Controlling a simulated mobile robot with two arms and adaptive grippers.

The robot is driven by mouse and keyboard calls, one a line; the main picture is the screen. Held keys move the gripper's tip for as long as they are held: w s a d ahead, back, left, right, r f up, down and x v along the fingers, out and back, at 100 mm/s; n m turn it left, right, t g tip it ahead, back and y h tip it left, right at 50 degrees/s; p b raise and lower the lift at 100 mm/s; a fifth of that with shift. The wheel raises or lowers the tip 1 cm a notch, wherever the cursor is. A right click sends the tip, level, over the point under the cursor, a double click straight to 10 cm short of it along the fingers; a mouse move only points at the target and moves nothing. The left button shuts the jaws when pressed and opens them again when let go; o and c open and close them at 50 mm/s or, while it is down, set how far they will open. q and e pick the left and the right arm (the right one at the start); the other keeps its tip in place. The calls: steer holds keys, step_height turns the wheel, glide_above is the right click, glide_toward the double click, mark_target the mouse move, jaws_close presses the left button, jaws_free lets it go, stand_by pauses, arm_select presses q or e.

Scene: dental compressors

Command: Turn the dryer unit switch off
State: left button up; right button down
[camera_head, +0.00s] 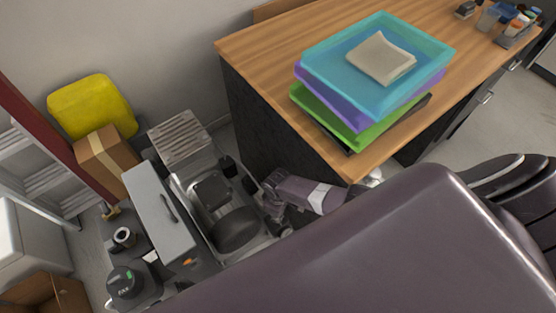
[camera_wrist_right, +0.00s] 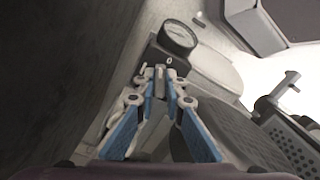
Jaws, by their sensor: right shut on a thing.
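In the head view, a grey compressor assembly (camera_head: 212,190) with a ribbed top and dark round parts stands on the floor by the desk. My right gripper (camera_head: 268,187) is low at its right side, partly hidden by my arm. In the right wrist view, my right gripper (camera_wrist_right: 160,74) has its blue-sided fingers closed together at a dark panel (camera_wrist_right: 155,55), just under a round pressure gauge (camera_wrist_right: 179,36). The fingertips are shut on a small part there, which looks like the switch; they hide most of it. A small "0" mark shows above the fingertips. My left gripper is not in view.
The wooden desk (camera_head: 262,50) with stacked trays (camera_head: 330,65) stands close on the right of the compressor. A grey box with a handle (camera_head: 150,200), a cardboard box (camera_head: 103,158) and a yellow container (camera_head: 92,105) are to the left. Space around the gripper is tight.

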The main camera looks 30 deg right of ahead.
steer(key=m, duration=0.4)
steer(key=shift+m+p, duration=0.4)
stand_by(0.4)
steer(key=c, duration=2)
jaws_free()
steer(key=shift+r, duration=0.15)
step_height(320, 180, up, 12)
steer(key=shift+f, duration=0.15)
